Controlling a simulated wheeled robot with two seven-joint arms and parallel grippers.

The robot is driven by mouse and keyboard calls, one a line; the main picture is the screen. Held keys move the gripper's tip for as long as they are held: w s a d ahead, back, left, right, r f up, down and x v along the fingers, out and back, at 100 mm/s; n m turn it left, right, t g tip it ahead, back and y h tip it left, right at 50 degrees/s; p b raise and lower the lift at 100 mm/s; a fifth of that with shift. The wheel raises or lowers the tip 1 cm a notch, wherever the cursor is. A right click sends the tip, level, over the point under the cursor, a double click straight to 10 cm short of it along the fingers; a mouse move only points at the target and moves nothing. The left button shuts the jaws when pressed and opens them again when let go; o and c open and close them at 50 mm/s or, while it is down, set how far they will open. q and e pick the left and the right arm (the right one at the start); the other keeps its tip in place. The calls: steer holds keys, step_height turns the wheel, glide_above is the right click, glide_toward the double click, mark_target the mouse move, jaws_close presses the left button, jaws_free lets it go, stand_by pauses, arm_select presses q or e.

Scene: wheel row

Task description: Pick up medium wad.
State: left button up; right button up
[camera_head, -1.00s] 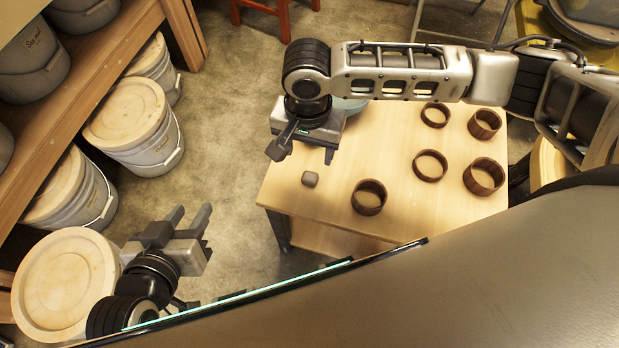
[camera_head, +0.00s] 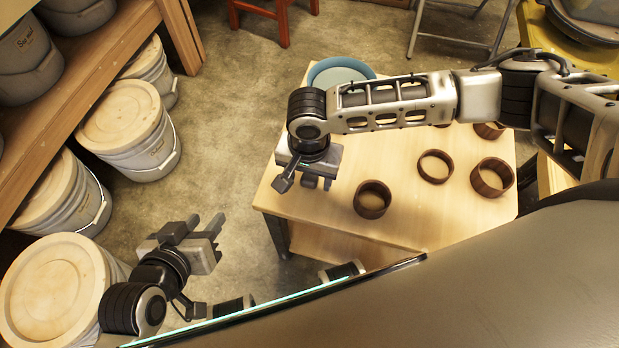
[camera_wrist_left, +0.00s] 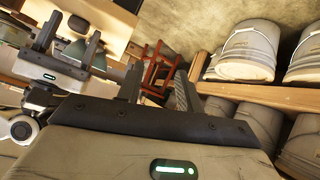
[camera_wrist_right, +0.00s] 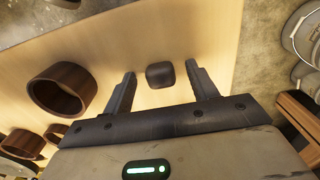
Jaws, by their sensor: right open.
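The wad, a small dark grey rounded lump (camera_wrist_right: 160,75), lies on the light wooden table in the right wrist view. It is the only wad I can make out. My right gripper (camera_wrist_right: 161,70) is open, with one finger on each side of the wad and a gap to both. In the head view this gripper (camera_head: 318,182) is low over the table's left part, and the wad is hidden or not distinct beneath it. My left gripper (camera_head: 206,221) is open and empty, off the table over the floor; its parted fingers show in the left wrist view (camera_wrist_left: 160,85).
Several dark brown rings stand on the table (camera_head: 400,222); the nearest ring (camera_head: 372,200) is right of my right gripper. A blue bowl (camera_head: 340,70) is at the table's back edge, partly behind my arm. Lidded buckets (camera_head: 125,115) stand at left by a wooden shelf.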

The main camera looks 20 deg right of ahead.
steer(key=c, duration=1.2)
steer(key=shift+o, duration=0.2)
